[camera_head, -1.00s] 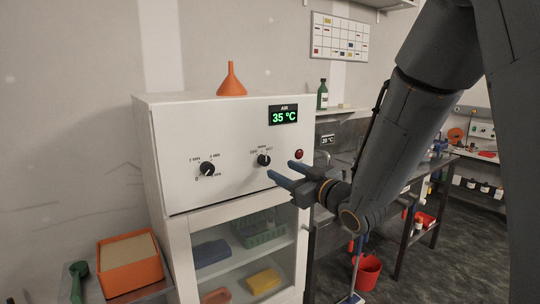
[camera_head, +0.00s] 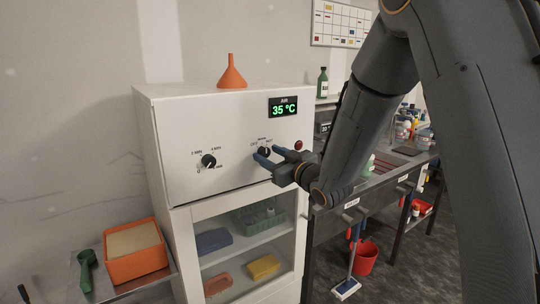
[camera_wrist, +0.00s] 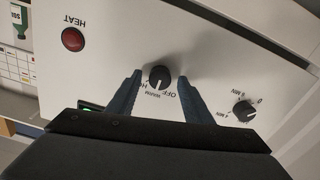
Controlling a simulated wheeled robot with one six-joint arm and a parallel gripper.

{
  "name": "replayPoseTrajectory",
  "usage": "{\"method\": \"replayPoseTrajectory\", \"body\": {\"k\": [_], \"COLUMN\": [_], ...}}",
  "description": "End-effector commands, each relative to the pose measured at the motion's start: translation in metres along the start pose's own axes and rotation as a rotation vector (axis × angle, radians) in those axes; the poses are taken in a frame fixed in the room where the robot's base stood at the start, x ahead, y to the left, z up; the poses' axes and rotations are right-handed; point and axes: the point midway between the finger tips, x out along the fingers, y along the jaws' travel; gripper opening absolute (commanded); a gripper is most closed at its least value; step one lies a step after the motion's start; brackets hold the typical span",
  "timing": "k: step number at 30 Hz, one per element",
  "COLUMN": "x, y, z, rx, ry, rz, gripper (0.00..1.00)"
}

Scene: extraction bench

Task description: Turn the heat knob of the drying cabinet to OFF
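The drying cabinet (camera_head: 235,130) is white, with a green "35 °C" display (camera_head: 283,107). Its heat knob (camera_head: 264,151) is black and round, on the right of the front panel. In the wrist view, upside down, the heat knob (camera_wrist: 159,77) has OFF, WARM and a partly hidden H label around it. Its white mark appears to point toward WARM. My gripper (camera_head: 268,156) is open at the panel. In the wrist view the blue fingers of my gripper (camera_wrist: 159,76) stand on either side of the knob, with gaps showing.
A second knob (camera_head: 208,161) with minute marks is to the left. A red lamp (camera_head: 298,145), labelled HEAT, is to the right. An orange funnel (camera_head: 232,73) stands on top. An orange box (camera_head: 137,262) is at the lower left, a bench (camera_head: 350,212) at the right.

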Motion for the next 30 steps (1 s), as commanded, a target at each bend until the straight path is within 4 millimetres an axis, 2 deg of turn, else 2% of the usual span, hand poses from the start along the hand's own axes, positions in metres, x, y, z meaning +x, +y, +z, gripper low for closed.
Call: {"method": "replayPoseTrajectory", "body": {"k": [1,7,17,30], "x": [-0.0001,-0.0002,0.0001,0.0007], "y": [0.0,0.0001,0.0001,-0.0004], "z": [0.0,-0.0002,0.0007,0.0031], "rx": [0.0,0.0,-0.05,-0.372], "ry": [0.0,0.0,0.002,0.004], "rz": [0.0,0.0,0.0,0.002], "gripper": [0.38,0.05,0.05,0.05]}}
